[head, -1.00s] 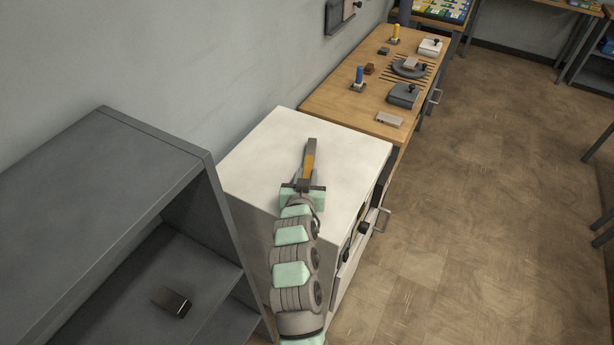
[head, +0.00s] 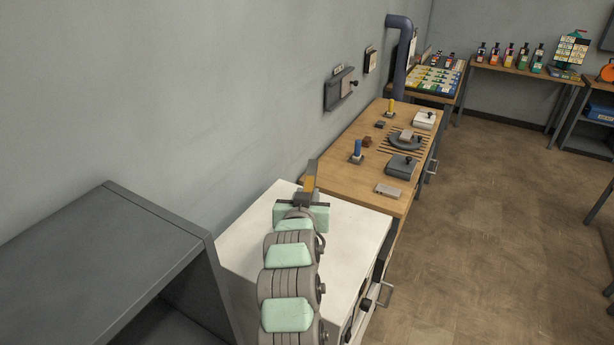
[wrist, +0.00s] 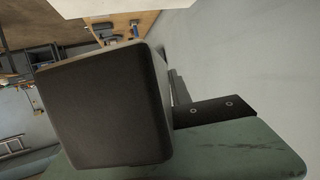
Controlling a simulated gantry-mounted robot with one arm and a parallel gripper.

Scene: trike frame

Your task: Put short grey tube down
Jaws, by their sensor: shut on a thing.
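My gripper (head: 309,187) is shut on a grey piece, which I take to be the short grey tube (head: 312,168). In the head view it points away from me, over the far end of the white cabinet top (head: 352,222), apparently above it; contact cannot be told. In the wrist view a dark, rounded-square end face (wrist: 100,110), apparently the tube's, fills the left and middle. A black bracket with two screws and the green gripper body lie beside it. Most of the fingers is hidden.
A dark grey shelf unit (head: 105,250) stands at left, the wall behind. Floor at right is clear.

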